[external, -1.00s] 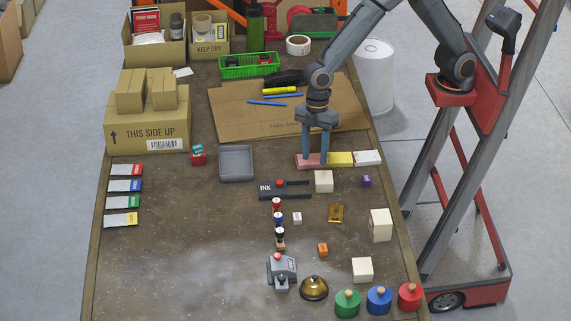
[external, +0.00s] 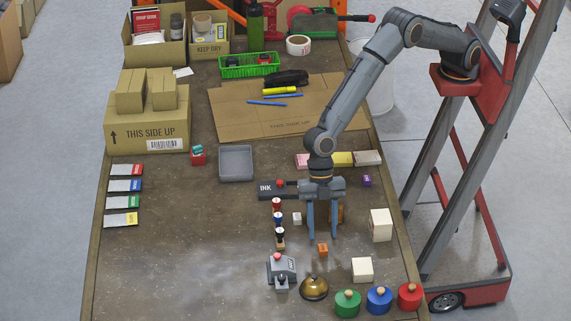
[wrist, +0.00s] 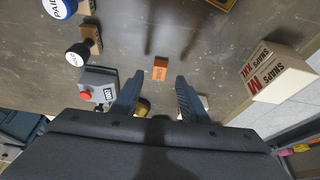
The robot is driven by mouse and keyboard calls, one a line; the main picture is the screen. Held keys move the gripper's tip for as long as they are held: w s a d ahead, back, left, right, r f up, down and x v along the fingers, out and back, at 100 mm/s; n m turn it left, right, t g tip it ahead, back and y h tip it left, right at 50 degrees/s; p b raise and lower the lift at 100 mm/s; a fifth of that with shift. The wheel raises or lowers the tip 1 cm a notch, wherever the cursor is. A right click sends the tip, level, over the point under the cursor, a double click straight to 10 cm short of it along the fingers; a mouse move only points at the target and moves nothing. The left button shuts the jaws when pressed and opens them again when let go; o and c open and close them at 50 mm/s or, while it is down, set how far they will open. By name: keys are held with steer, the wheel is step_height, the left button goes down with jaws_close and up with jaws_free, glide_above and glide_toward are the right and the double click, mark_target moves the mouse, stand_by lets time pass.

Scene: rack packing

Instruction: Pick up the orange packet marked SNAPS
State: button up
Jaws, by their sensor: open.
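The small orange packet (external: 322,250) lies on the table, in front of the brown holder; its marking is too small to read. In the wrist view the orange packet (wrist: 160,69) shows at the centre, just beyond and between the two fingertips. My gripper (external: 323,237) points down with its fingers apart, just behind the packet in the external view. In the wrist view my gripper (wrist: 160,82) is open and empty. A cream box (wrist: 275,72) marked SNAPS stands to the right; the cream box (external: 381,225) also shows in the external view.
Stamps (external: 278,219) stand in a line to the left, with a grey device (external: 283,267) below them. Another cream box (external: 362,269) stands to the front right.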

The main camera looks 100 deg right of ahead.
mark_target(323, 247)
steer(key=shift+p+x, duration=0.7)
steer(key=shift+x, duration=1.3)
steer(key=shift+w, duration=0.1)
jaws_close()
